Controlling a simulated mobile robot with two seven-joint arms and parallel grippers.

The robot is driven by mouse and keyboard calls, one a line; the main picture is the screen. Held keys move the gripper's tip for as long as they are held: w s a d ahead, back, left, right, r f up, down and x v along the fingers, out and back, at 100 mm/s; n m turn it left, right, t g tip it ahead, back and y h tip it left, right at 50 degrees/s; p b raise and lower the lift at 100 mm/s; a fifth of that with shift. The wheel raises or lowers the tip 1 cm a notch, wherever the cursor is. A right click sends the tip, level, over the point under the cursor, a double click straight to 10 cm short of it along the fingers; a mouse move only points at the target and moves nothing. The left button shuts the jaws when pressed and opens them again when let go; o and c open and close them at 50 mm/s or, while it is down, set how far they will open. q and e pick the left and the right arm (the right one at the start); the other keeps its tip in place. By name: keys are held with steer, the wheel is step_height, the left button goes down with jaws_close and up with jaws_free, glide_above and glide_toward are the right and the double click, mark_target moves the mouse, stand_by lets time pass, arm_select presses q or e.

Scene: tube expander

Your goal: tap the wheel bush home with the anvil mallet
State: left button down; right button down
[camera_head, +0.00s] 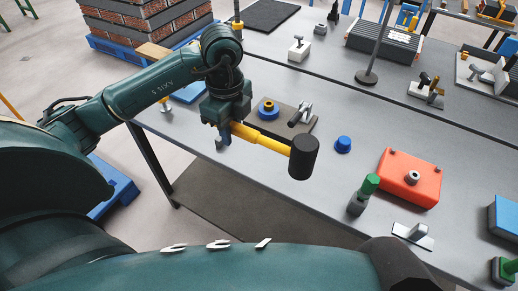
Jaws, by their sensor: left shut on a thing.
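The mallet has a yellow handle (262,138) and a thick black head (303,157). My left gripper (228,131) is shut on the handle near its left end, and the head points right, over the table's front part. Behind it, a blue wheel-like ring with a brass-coloured bush (267,105) sits on a brown-grey plate (305,128). How deep the bush sits is too small to tell. The head appears apart from the bush, in front and to the right of it. My right gripper is not in view.
A grey clamp-like part (299,115) lies on the plate. To the right are a blue cap (343,144), a red block (400,190) with a grey ring, and a green-topped tool (368,186). A stand with a pole (367,77) rises behind. The table's front edge is near.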

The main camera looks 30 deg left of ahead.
arm_select(q)
steer(key=shift+s+d+r, duration=0.3)
steer(key=shift+s+r, duration=0.15)
steer(key=shift+s+d+r, duration=0.5)
steer(key=shift+s+r, duration=0.3)
steer(key=shift+s, duration=0.1)
steer(key=shift+s+d+r, duration=0.5)
steer(key=shift+s+r, duration=0.3)
steer(key=shift+s, duration=0.05)
